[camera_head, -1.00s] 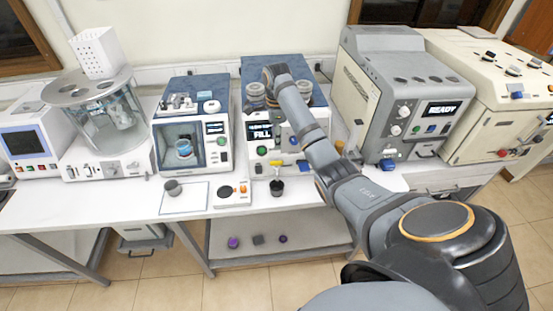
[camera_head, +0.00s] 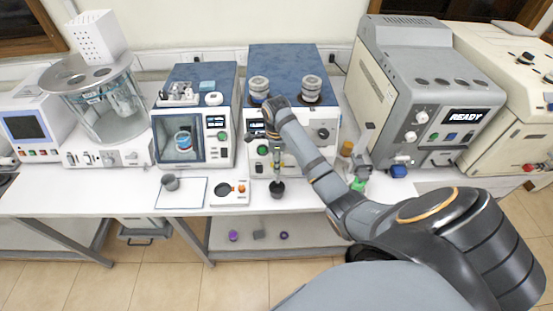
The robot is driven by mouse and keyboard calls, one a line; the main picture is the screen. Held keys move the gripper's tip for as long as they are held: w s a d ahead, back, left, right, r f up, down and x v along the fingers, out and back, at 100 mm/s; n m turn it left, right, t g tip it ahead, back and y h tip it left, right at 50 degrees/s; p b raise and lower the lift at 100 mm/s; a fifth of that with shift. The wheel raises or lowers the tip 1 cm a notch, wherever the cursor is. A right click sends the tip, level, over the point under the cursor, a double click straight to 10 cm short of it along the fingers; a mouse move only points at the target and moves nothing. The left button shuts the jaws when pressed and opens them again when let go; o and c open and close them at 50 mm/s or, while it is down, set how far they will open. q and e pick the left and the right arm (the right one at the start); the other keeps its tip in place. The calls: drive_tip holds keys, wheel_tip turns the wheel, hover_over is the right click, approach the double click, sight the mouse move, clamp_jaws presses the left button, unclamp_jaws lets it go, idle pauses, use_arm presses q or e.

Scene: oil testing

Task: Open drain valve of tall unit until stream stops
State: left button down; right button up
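The tall unit (camera_head: 295,60) is a white machine with a blue top and two metal caps, at the middle back of the bench. My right arm reaches in front of it from the lower right. My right gripper (camera_head: 277,158) points down at the unit's lower front, where a yellow lever showed earlier. The drain valve is now hidden behind the gripper or too small to tell. A small black cup (camera_head: 277,189) stands on the bench directly below the gripper. The fingers are too small to tell open from shut. No stream can be made out. My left gripper is not in view.
A grey unit reading READY (camera_head: 432,95) stands to the right. A smaller blue-topped unit (camera_head: 196,110) stands to the left. An amber-topped item (camera_head: 346,150) stands right of my forearm.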

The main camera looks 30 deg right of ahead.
drive_tip(key=shift+d+f, duration=0.1)
drive_tip(key=shift+d, duration=0.25)
drive_tip(key=c, duration=0.5)
clamp_jaws()
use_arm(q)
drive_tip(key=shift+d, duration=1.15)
use_arm(e)
drive_tip(key=shift+a, duration=0.1)
